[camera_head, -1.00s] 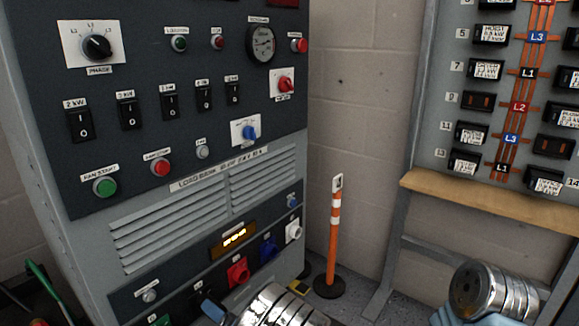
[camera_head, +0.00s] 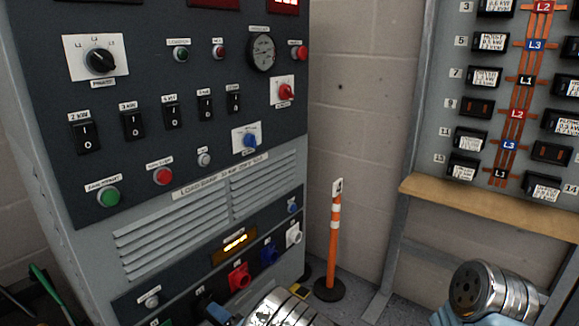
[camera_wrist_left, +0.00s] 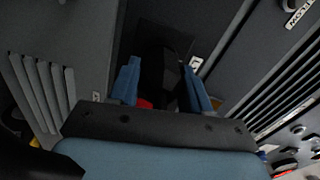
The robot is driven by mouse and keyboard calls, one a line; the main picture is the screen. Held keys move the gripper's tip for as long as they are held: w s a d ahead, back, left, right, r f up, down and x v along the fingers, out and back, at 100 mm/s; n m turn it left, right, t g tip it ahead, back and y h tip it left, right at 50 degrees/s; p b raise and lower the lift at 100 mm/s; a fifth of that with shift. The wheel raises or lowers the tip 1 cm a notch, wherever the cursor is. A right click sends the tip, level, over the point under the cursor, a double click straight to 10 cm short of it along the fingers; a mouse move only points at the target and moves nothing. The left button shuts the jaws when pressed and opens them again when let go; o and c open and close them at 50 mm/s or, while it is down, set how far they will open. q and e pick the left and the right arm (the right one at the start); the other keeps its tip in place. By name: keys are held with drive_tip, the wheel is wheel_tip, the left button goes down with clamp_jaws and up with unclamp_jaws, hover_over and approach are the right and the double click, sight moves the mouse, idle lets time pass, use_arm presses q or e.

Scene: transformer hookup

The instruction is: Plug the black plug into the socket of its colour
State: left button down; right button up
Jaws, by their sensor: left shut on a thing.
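My left gripper (camera_wrist_left: 162,85) has its two blue fingers closed on a dark object, which appears to be the black plug (camera_wrist_left: 160,70). The plug is in deep shadow, and its front end cannot be made out. In the head view the left gripper (camera_head: 217,313) shows only as a blue finger at the bottom edge, close to the lower socket row and just below the black socket (camera_head: 203,300). Whether plug and socket touch cannot be told. My right gripper is not in view.
The red socket (camera_head: 239,276), blue socket (camera_head: 269,252) and white socket (camera_head: 293,234) run up to the right along the load bank's lower panel. An orange-and-white post (camera_head: 334,240) stands right of the cabinet. A breaker board (camera_head: 428,130) with a wooden ledge (camera_head: 480,202) is further right.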

use_arm(q)
drive_tip(key=shift+w+a+r+m+p, duration=0.15)
drive_tip(key=shift+a+m+p, duration=0.2)
drive_tip(key=shift+m, duration=1.15)
